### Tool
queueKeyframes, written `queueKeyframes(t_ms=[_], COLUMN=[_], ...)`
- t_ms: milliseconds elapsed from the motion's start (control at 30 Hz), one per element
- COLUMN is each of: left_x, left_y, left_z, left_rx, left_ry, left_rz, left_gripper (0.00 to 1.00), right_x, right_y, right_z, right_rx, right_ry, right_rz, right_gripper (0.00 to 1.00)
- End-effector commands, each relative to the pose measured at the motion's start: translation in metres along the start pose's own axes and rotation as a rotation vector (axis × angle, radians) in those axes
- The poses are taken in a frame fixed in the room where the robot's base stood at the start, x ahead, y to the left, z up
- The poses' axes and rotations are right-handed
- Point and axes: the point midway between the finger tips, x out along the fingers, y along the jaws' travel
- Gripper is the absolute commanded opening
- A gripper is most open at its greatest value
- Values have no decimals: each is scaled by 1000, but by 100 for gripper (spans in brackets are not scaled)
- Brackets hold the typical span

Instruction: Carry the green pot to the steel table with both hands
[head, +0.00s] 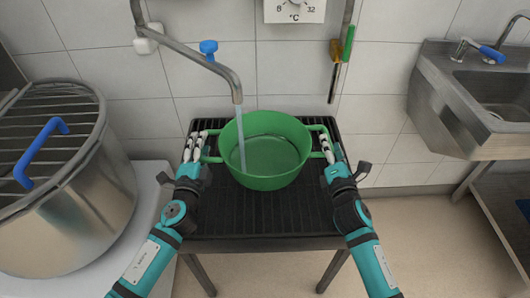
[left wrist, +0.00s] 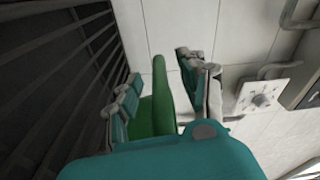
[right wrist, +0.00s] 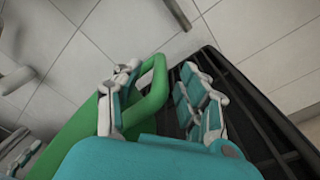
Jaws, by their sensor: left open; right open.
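The green pot (head: 264,183) stands upright on a black slatted stand (head: 262,215), under a running tap. My left gripper (head: 196,146) is open at the pot's left handle. In the left wrist view the green handle (left wrist: 161,95) lies between its fingers. My right gripper (head: 332,149) is open at the right handle. In the right wrist view that handle (right wrist: 156,88) passes between the spread fingers. Contact between fingers and handles cannot be told. I cannot clearly identify the steel table; a steel surface (head: 510,190) shows at the right edge.
The tap spout (head: 225,72) hangs over the pot and water (head: 241,140) falls into it. A large steel vessel (head: 65,215) with a blue handle stands at left. A steel sink (head: 440,105) is on the right wall. Open floor (head: 420,235) lies right of the stand.

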Motion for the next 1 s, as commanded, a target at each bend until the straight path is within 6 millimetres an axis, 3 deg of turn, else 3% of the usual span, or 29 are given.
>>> queueKeyframes(t_ms=[200, 500, 833, 1000], left_x=[16, 17, 17, 16], left_y=[0, 0, 0, 1], left_z=[-1, -1, 0, 0], left_rx=[-1, -2, -2, -2], left_ry=[2, 1, 1, 1], left_rz=[0, 1, 1, 1], left_gripper=[42, 42, 0, 0], right_x=[16, 17, 17, 17], right_y=[0, 0, 0, 0], right_z=[0, 0, 0, 0], right_rx=[-1, -1, -1, -1], right_ry=[0, 0, 0, 0], right_rz=[0, 0, 0, -1], right_gripper=[42, 42, 0, 0])
